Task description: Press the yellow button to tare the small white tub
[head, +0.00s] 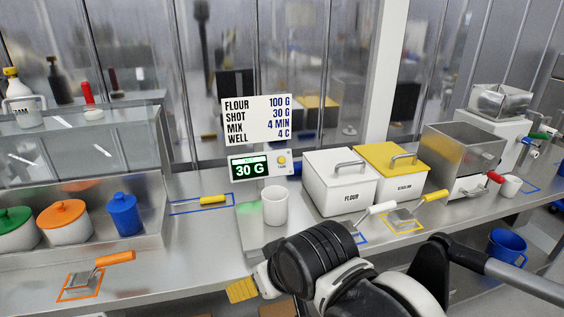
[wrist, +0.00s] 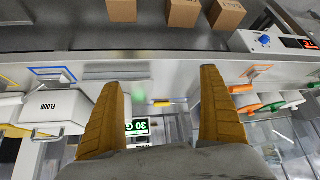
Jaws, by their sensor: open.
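The yellow button (head: 283,160) is a small round knob at the right of the scale's display (head: 249,168), which reads 30 G in green. The small white tub (head: 274,205) stands upright on the scale's plate (head: 250,228) in front of the display. My gripper (head: 242,290) is at the lower middle of the head view, in front of and below the tub, apart from it. The wrist view shows my gripper (wrist: 163,78) with its yellow fingers wide apart and nothing held. The display (wrist: 138,128) shows upside down between them; I cannot make out the button or tub there.
The flour bin (head: 342,185) and a yellow-lidded bin (head: 392,170) stand right of the scale. A yellow-handled tool (head: 213,199) lies to its left. A sign (head: 257,118) stands above the display. An orange-handled scraper (head: 113,257) and lidded pots (head: 64,222) are farther left.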

